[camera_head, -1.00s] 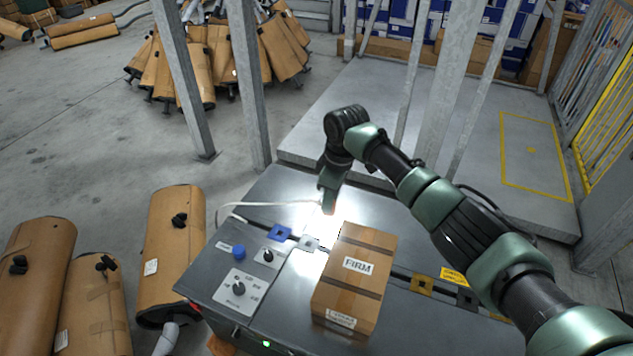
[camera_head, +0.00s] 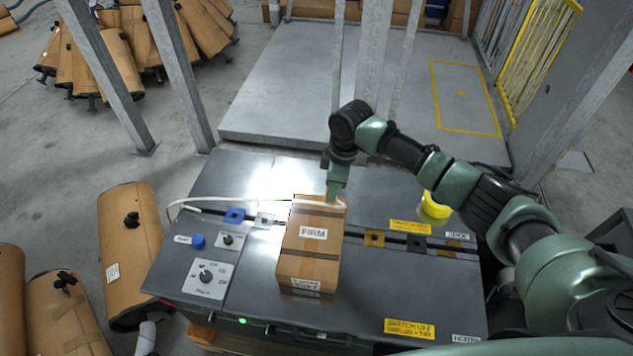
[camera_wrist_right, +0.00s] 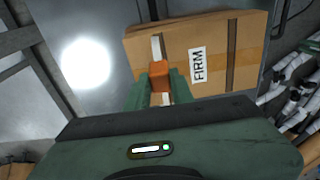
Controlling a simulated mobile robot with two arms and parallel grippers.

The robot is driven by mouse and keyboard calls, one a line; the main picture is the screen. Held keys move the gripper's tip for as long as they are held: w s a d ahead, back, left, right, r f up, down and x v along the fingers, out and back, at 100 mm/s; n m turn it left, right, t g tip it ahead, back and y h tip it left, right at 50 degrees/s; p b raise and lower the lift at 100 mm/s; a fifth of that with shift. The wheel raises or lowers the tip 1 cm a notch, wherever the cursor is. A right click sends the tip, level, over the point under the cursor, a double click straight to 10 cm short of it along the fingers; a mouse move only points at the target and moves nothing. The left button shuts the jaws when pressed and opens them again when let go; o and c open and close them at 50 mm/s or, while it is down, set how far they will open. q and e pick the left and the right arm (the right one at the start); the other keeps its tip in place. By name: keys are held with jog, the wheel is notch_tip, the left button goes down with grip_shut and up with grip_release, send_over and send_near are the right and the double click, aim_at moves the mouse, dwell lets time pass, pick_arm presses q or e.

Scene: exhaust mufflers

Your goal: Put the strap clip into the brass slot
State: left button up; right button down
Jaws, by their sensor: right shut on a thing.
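My right gripper (camera_head: 336,192) is over the far edge of a cardboard box. In the right wrist view, the fingers (camera_wrist_right: 160,85) are shut on the orange strap clip (camera_wrist_right: 158,74). The white strap (camera_head: 250,204) runs from the left side of the steel bench over the far part of the box to the gripper; a piece also shows in the wrist view (camera_wrist_right: 156,49). The brass slot (camera_head: 374,238) is a square plate with a dark hole, right of the box on the bench's dark groove. The clip is apart from it. My left gripper is not in view.
The cardboard box (camera_head: 312,255) marked FIRM stands across the groove. A blue slot (camera_head: 234,215) and a silver slot (camera_head: 264,220) lie left of it, a dark slot (camera_head: 416,243) right of the brass one. A yellow round object (camera_head: 435,206) shows beside my arm.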

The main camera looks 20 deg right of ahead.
jog(key=s+d+f+b, duration=0.3)
jog(key=s+d+f, duration=0.3)
jog(key=d+f, duration=0.4)
jog(key=shift+d+b, duration=0.4)
jog(key=shift+d, duration=0.9)
jog(key=shift+f, duration=0.1)
jog(key=shift+f+b, duration=1.45)
jog(key=shift+f, duration=0.85)
jog(key=shift+p, duration=0.65)
jog(key=shift+f+b, duration=0.35)
jog(key=shift+f, duration=0.15)
